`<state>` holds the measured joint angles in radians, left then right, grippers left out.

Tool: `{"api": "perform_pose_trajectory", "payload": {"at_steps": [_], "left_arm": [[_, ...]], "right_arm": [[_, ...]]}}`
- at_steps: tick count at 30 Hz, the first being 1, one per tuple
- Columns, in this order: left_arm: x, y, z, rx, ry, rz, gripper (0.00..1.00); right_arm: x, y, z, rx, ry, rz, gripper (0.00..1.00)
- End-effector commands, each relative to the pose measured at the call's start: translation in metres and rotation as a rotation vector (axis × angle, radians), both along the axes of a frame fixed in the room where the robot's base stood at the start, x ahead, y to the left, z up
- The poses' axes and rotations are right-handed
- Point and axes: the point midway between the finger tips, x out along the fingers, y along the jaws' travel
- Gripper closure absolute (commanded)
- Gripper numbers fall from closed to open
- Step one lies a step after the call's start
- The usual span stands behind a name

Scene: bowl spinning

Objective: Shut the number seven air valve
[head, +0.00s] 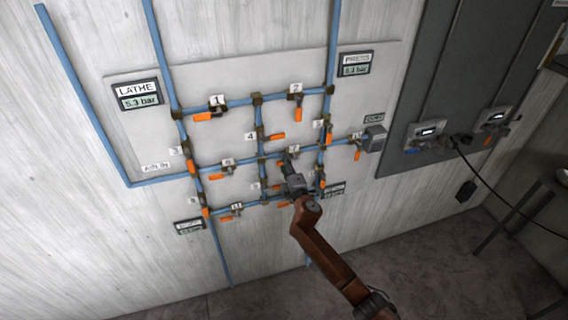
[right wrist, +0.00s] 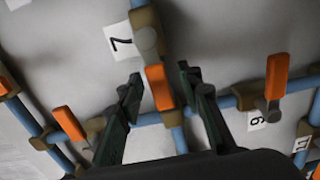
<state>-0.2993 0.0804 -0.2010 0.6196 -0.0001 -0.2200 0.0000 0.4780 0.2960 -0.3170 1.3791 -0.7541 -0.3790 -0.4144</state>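The number seven valve shows in the right wrist view, with an orange lever (right wrist: 158,87) beside a white tag (right wrist: 120,42) reading 7. The lever lies roughly in line with its blue pipe. My right gripper (right wrist: 160,77) is open, with one dark finger on each side of the lever and gaps showing between. In the head view my right gripper (head: 286,163) is at the pipe grid, just right of the middle. It hides most of valve seven there; part of its tag (head: 280,155) shows. My left gripper is not in view.
Other orange-levered valves stand close by, such as one at the right (right wrist: 276,78) and one at the left (right wrist: 68,122) in the wrist view. A grey panel (head: 375,137) backs the blue pipes. A grey cabinet (head: 450,70) stands right, with a hanging black cable (head: 490,185).

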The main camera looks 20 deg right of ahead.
Motion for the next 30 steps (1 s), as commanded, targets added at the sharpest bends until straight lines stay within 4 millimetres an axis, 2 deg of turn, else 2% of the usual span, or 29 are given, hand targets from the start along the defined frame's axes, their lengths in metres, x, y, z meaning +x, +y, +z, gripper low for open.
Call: {"api": "perform_pose_trajectory", "payload": {"at_steps": [5,20,30], "left_arm": [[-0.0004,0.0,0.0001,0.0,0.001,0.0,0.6],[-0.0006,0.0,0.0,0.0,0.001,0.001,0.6],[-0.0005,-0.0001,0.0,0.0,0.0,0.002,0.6]], "right_arm": [[-0.0001,0.0,-0.0001,0.0,0.0,0.0,0.67],[-0.0003,-0.0002,-0.0005,0.001,0.001,0.0,1.0],[-0.0004,-0.0002,-0.0007,0.001,0.001,0.0,1.0]]}}
